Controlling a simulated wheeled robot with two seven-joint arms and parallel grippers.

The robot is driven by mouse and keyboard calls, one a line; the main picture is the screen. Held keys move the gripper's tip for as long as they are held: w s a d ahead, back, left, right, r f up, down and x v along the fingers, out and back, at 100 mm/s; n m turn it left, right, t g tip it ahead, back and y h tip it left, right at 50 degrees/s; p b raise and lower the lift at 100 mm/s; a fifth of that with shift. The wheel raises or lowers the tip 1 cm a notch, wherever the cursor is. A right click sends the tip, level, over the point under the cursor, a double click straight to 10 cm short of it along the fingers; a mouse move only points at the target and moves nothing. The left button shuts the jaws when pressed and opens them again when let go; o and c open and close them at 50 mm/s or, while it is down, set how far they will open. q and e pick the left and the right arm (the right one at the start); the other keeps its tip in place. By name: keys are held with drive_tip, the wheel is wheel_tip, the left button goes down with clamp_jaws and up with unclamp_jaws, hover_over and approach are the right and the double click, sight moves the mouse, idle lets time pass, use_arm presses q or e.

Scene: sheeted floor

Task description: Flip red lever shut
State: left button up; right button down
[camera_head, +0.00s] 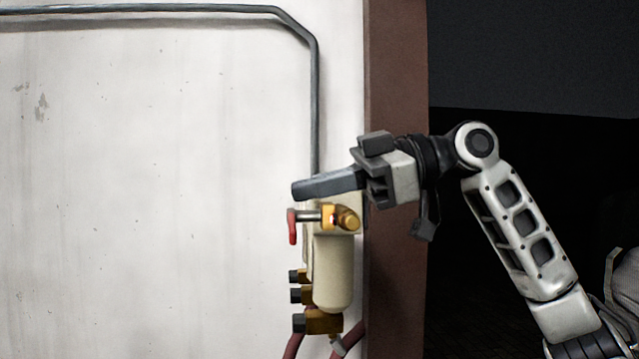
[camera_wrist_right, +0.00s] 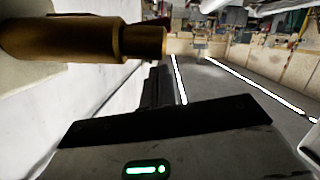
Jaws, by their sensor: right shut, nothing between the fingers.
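The red lever (camera_head: 292,227) hangs down at the left end of a short metal stem on the brass valve (camera_head: 347,217). The valve sits on top of a cream cylinder (camera_head: 333,272) mounted at the wall. My right gripper (camera_head: 300,189) comes in from the right and is shut and empty. Its fingers point left, just above the stem and lever in the head view; I cannot tell whether they touch. In the right wrist view the fingers (camera_wrist_right: 158,88) show below a brass fitting (camera_wrist_right: 90,42); the red lever does not show clearly there. My left gripper is not in view.
A grey pipe (camera_head: 316,110) runs along the white wall and down behind the valve. Several dark-tipped brass fittings (camera_head: 302,295) and reddish hoses sit low around the cylinder. A brown post (camera_head: 396,270) stands to the right. The wall at left is clear.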

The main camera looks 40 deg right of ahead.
use_arm(q)
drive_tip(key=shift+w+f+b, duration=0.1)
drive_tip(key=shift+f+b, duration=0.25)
drive_tip(key=shift+b, duration=0.9)
use_arm(e)
drive_tip(key=r+v, duration=0.1)
drive_tip(key=v, duration=0.9)
